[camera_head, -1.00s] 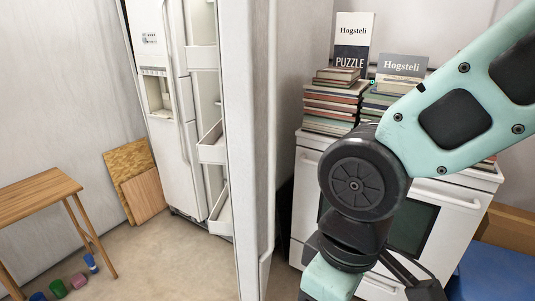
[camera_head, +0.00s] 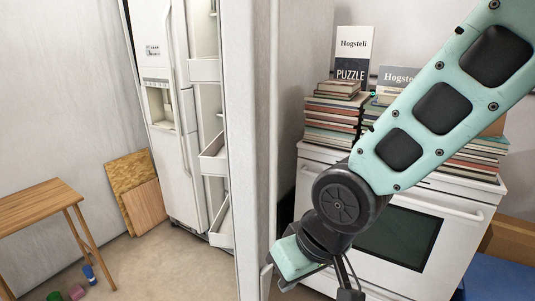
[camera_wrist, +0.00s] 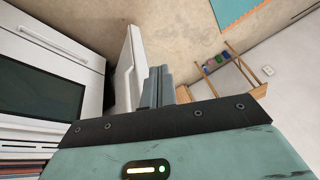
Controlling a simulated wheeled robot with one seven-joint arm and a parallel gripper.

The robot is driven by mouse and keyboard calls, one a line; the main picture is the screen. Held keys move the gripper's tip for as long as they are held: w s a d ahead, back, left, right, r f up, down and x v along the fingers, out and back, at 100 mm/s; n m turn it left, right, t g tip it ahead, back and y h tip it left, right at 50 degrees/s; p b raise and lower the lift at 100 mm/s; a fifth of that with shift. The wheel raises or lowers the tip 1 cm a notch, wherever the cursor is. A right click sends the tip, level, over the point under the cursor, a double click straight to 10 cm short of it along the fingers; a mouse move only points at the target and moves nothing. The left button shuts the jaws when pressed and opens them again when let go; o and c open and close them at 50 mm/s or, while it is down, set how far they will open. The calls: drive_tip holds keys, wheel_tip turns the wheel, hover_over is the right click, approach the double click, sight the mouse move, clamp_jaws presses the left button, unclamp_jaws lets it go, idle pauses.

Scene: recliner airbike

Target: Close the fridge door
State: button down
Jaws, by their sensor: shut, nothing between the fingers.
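The white fridge (camera_head: 172,120) stands at the back. Its right door (camera_head: 248,150) is swung wide open towards me, with its inner shelves and the compartment behind showing. The left door, with the dispenser, looks closed. In the head view my arm reaches down on the right, outer side of the open door, its lower end close to the door's front edge. In the wrist view my gripper (camera_wrist: 159,74) is shut and empty. The white door (camera_wrist: 129,68) is just left of the fingers; I cannot tell whether they touch.
A white stove (camera_head: 405,225) with stacked books (camera_head: 330,112) and box-like puzzles stands right of the door. A small wooden table (camera_head: 38,200) is at the left, with coloured cups on the floor near it. Boards lean on the back wall. Floor between table and fridge is clear.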

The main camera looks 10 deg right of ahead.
drive_tip(key=w+m+t+y, duration=0.2)
drive_tip(key=w+m+t, duration=0.15)
drive_tip(key=w, duration=0.45)
drive_tip(key=m+t+y, duration=0.2)
drive_tip(key=m+t, duration=0.8)
drive_tip(key=m, duration=0.4)
approach(258, 146)
drive_tip(key=shift+n, duration=0.25)
drive_tip(key=x, duration=0.5)
drive_tip(key=shift+w+a, duration=0.15)
drive_tip(key=shift+w, duration=0.15)
